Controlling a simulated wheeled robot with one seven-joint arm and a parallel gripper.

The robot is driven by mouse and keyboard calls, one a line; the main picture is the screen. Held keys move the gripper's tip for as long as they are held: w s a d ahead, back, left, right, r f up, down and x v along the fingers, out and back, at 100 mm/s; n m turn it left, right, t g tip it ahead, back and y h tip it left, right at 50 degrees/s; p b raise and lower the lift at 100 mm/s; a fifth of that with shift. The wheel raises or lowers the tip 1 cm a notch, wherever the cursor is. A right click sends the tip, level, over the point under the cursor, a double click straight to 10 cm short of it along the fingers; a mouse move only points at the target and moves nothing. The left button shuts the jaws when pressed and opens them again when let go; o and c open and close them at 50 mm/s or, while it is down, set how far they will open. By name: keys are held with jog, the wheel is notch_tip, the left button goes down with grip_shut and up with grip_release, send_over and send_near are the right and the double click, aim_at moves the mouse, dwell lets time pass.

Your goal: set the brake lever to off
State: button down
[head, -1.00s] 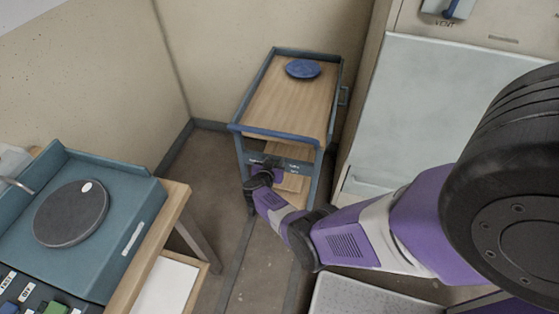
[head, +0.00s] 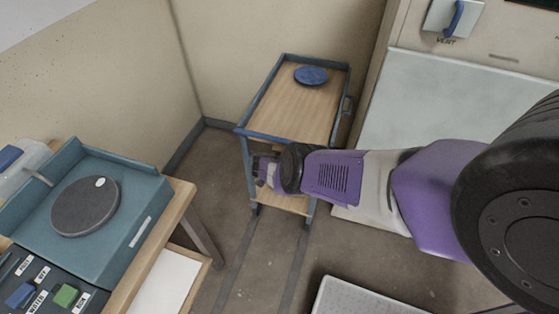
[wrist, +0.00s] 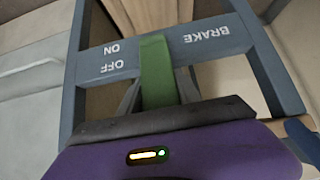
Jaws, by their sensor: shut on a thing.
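The brake lever (wrist: 157,68) is a green bar in the wrist view, crossing the blue-grey front panel (wrist: 215,42) of a cart (head: 285,118). The panel carries the words BRAKE, OFF and ON, upside down in this view. The lever lies between the BRAKE word and the OFF and ON words; I cannot tell which setting it is at. My gripper (wrist: 159,95) is shut on the lever, with a grey finger on each side. In the head view my gripper (head: 263,171) is at the cart's near end, and my wrist hides much of the panel and the lever.
A blue disc (head: 311,75) lies on the cart's wooden top. A bench with a teal tray (head: 150,184) and a dark round plate (head: 85,206) stands at left. A large cabinet (head: 440,110) is at right. Floor is open before the cart.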

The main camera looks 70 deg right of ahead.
jog(key=shift+s, duration=0.1)
dwell(0.3)
jog(key=c, duration=0.8)
grip_release()
jog(key=shift+d, duration=0.1)
jog(key=shift+c, duration=0.2)
jog(key=shift+r, duration=0.1)
